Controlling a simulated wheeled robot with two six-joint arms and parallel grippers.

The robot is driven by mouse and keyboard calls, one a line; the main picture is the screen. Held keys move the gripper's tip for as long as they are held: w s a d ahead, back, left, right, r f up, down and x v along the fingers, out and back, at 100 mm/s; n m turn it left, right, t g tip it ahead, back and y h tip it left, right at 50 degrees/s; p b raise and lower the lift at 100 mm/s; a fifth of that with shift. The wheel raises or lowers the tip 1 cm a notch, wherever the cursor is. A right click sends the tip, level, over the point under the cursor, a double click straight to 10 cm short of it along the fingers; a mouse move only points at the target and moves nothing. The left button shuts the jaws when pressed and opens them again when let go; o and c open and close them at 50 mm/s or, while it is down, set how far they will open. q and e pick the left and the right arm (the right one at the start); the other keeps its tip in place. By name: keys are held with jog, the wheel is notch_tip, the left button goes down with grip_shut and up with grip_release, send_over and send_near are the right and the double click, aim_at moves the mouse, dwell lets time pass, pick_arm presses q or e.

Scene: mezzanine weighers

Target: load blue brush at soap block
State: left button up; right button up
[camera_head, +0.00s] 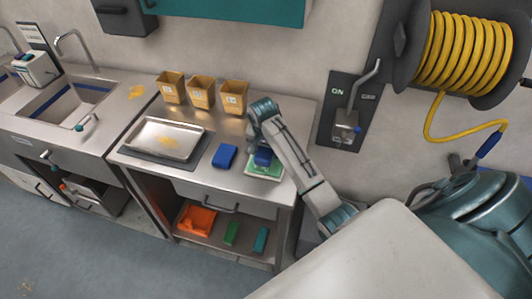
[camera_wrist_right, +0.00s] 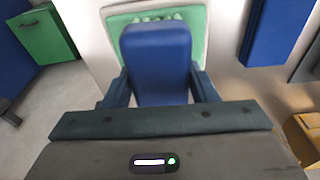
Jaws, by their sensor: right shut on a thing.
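My right gripper (camera_head: 262,150) reaches down over the right end of the steel counter. It is shut on a blue block-shaped thing (camera_wrist_right: 157,60), probably the blue brush, which also shows small in the head view (camera_head: 263,158). Its underside is hidden. Just beneath or behind it is a green pad (camera_wrist_right: 200,22) on a pale base, with some white at its edge; the pad also shows in the head view (camera_head: 264,172). I cannot tell whether the held thing touches the pad. I cannot single out the soap block. My left gripper is not in view.
Another blue block (camera_head: 225,156) lies left of the pad. A metal tray (camera_head: 165,139) and several tan bins (camera_head: 201,94) stand on the counter. The shelf below has an orange tray (camera_head: 197,220) and green (camera_head: 231,233) and teal (camera_head: 260,240) blocks. A wall lever (camera_head: 362,85) is right.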

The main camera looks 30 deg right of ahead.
aim_at(266, 149)
jog(key=shift+r, duration=2.6)
jog(key=shift+s+f, duration=0.1)
